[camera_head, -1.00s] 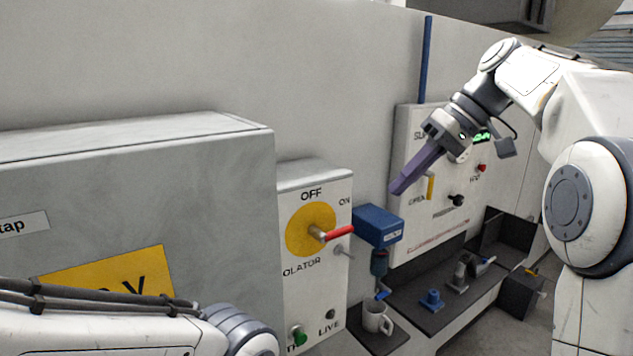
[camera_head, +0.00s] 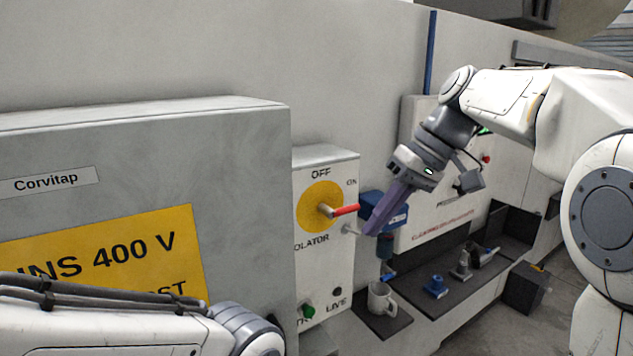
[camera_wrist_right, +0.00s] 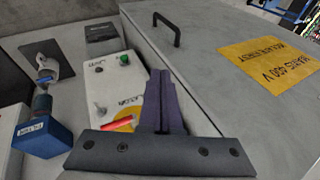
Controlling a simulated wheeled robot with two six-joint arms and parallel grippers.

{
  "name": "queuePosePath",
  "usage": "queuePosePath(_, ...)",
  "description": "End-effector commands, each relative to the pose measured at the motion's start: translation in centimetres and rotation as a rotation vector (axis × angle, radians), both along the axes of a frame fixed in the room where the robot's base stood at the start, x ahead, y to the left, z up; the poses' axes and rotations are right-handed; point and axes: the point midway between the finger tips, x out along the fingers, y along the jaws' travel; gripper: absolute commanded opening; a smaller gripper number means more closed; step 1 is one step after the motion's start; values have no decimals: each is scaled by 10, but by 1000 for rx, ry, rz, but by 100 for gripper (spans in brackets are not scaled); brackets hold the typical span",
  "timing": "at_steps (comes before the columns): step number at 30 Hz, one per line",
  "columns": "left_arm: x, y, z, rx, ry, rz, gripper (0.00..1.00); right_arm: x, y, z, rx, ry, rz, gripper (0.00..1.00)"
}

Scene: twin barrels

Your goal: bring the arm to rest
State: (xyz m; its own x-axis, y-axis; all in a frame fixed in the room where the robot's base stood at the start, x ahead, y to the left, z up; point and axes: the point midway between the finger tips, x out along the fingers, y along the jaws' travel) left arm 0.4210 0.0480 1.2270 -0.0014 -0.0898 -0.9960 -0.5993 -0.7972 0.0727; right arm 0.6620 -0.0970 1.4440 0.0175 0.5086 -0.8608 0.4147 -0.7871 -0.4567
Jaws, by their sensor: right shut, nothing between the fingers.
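My right gripper (camera_head: 374,232) is shut and empty. Its purple fingers point down and to the left in the head view, in front of the blue box on the wall (camera_head: 397,214). In the right wrist view the closed fingers (camera_wrist_right: 160,82) stand together over the isolator panel. My right arm (camera_head: 505,105) comes in from the right, bent at the elbow. My left forearm (camera_head: 100,320) crosses the lower left of the head view, and its gripper is out of the picture.
The isolator panel (camera_head: 312,262) has a yellow disc and a red handle (camera_head: 345,210) close to my right gripper. A large grey cabinet (camera_head: 150,155) fills the left. Small fittings (camera_head: 437,287) lie on the right shelf.

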Motion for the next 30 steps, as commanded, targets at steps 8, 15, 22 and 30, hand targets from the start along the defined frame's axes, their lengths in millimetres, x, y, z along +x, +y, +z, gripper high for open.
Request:
queuePosePath(8, 0, 0, -35, 0, 0, 3, 0, -72, 57, -106, -155, 63, 28, 0)
queuePosePath(15, 0, 0, -67, 0, 0, 5, 0, -174, 70, -226, -346, 30, 112, 0)
queuePosePath(22, 0, 0, -82, 0, 1, 7, 0, -231, 53, -291, -431, -34, 191, 0)
queuePosePath(30, 0, 0, -84, 0, 1, 8, 0, -240, 50, -300, -443, -49, 205, 0)
